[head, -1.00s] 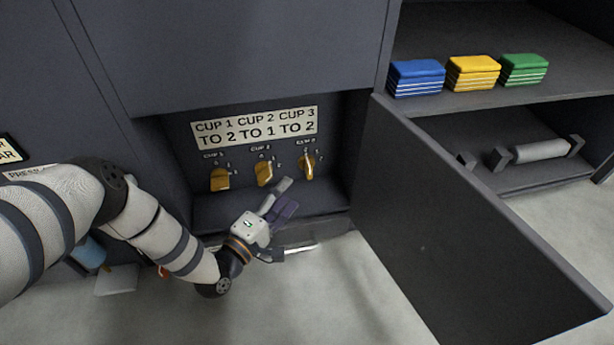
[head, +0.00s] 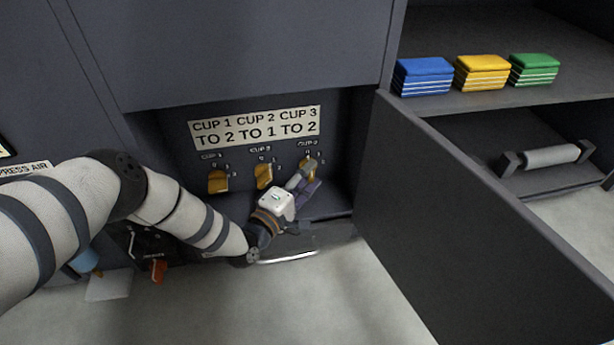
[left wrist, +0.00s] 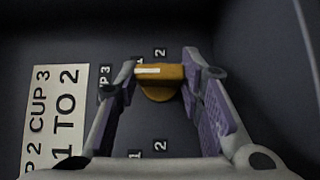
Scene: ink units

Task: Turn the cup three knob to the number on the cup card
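The cup card (head: 255,127) reads CUP 1 TO 2, CUP 2 TO 1 and CUP 3 TO 2. The orange cup three knob (head: 311,162) is the rightmost of three on the recessed panel. In the left wrist view the knob (left wrist: 160,78) has its white mark at the left end, towards the cup 3 label; the 1 and 2 marks lie above it. My left gripper (head: 304,184) is at this knob. Its open fingers (left wrist: 160,85) are on either side of the knob's ends; whether they touch it I cannot tell. My right gripper is out of view.
The cup one knob (head: 218,181) and cup two knob (head: 264,176) are to the left. An open door panel (head: 450,220) stands close on the right. Beyond it, blue, yellow and green stacks (head: 482,73) sit on a shelf.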

